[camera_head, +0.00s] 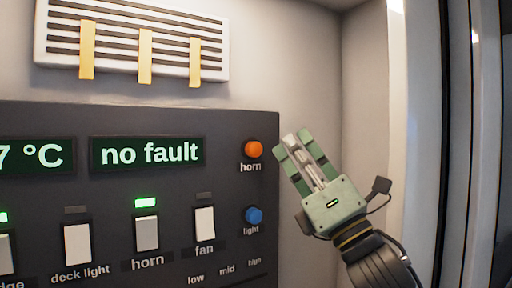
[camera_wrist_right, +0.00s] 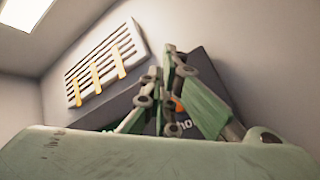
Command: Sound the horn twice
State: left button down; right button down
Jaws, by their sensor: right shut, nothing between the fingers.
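The orange horn button (camera_head: 254,149) sits at the upper right of the dark control panel (camera_head: 190,120), above its "horn" label. A small orange part of the button also shows in the right wrist view (camera_wrist_right: 178,104), behind the fingers. A white horn switch (camera_head: 147,233) with a lit green lamp (camera_head: 145,203) above it is lower on the panel. My right gripper (camera_head: 294,142) is shut and empty, its fingertips just right of the orange button in the head view. I cannot tell the gap in depth. My left gripper is not in view.
A blue light button (camera_head: 254,215) sits below the horn button. Deck light (camera_head: 77,244) and fan (camera_head: 204,224) switches flank the horn switch. A display (camera_head: 148,154) reads "no fault". A vent with yellow strips (camera_head: 130,45) is above. A wall corner and pale post (camera_head: 405,120) stand at the right.

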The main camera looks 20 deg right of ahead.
jog(key=shift+w+a+p, duration=0.2)
jog(key=shift+w, duration=1)
jog(key=shift+w+a+p, duration=0.15)
jog(key=shift+w, duration=1.05)
jog(key=shift+w, duration=0.1)
jog(key=shift+w+a, duration=0.1)
jog(key=shift+w, duration=0.2)
jog(key=shift+w, duration=0.8)
dwell(0.4)
jog(key=shift+s, duration=1.2)
jog(key=shift+s, duration=0.1)
jog(key=shift+s+d+b, duration=0.15)
jog(key=shift+s+d, duration=0.05)
jog(key=shift+s, duration=1)
jog(key=shift+s+d+b, duration=0.15)
jog(key=shift+s+d, duration=0.05)
jog(key=shift+s, duration=1)
jog(key=shift+w, duration=0.1)
